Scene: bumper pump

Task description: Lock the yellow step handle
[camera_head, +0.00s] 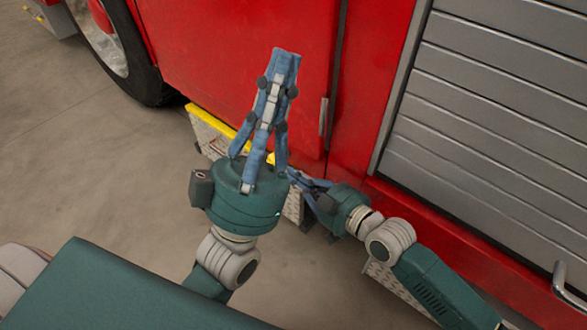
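The yellow step handle (203,115) is a yellow strip along the top edge of a metal tread-plate step (209,134) at the foot of the red truck. Its middle and right part pass behind my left gripper. My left gripper (284,56) points up the picture in front of the red panel, its blue fingers overlapping, so I cannot tell its opening. No object shows in it. My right gripper (291,174) is lower and to the right, beside the step's right end. Its fingertips are partly hidden behind my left gripper, so its opening and any contact are unclear.
The red truck body (245,50) rises behind both grippers, with a grey roller shutter (490,110) at the right. A wheel (105,40) stands at the upper left. Bare concrete floor (90,180) lies clear at the left.

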